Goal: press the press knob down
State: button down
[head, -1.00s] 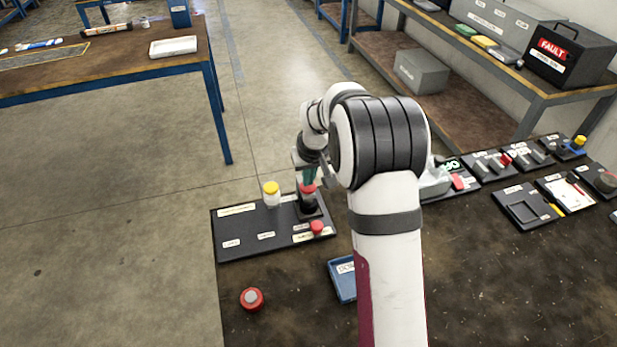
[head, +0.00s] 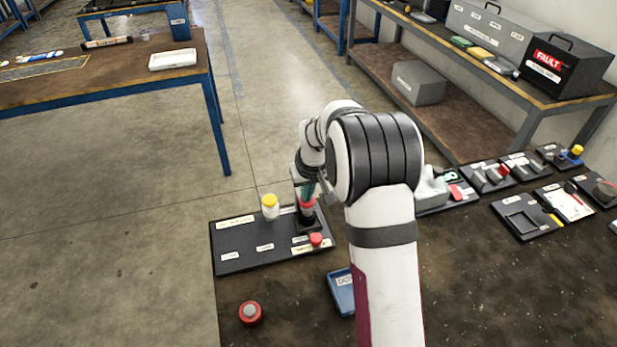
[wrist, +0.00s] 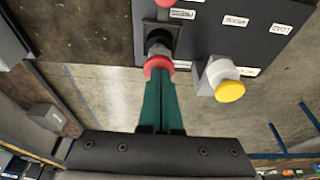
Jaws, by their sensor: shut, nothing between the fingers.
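The press knob is a red-topped knob (head: 307,204) on a dark post at the right side of the black panel (head: 230,239). In the wrist view its red top (wrist: 158,64) shows as a rounded rim right at the fingertips, with the grey and black post beyond. My gripper (head: 308,193) points down over the knob, its teal fingers together and empty. In the wrist view the fingertips (wrist: 158,76) meet or overlap the red top; firm contact cannot be told. The fingers hide part of the top.
A smaller red button (head: 316,239) is in front on the panel. Several device panels stand at the right.

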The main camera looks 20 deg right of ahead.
jog(key=w+v, duration=0.1)
jog(key=v, duration=1.2)
jog(key=shift+r, duration=0.2)
jog(key=shift+s, duration=0.1)
jog(key=s+a+f+m+g+y, duration=0.1)
jog(key=s+a, duration=0.3)
jog(key=s, duration=1.3)
jog(key=s+a+f+m+g, duration=0.1)
jog(key=s+a+m, duration=0.3)
jog(key=s, duration=1.3)
jog(key=shift+s+a+m+g+y, duration=0.3)
jog(key=shift+a+g+y, duration=0.1)
jog(key=shift+a+g, duration=0.3)
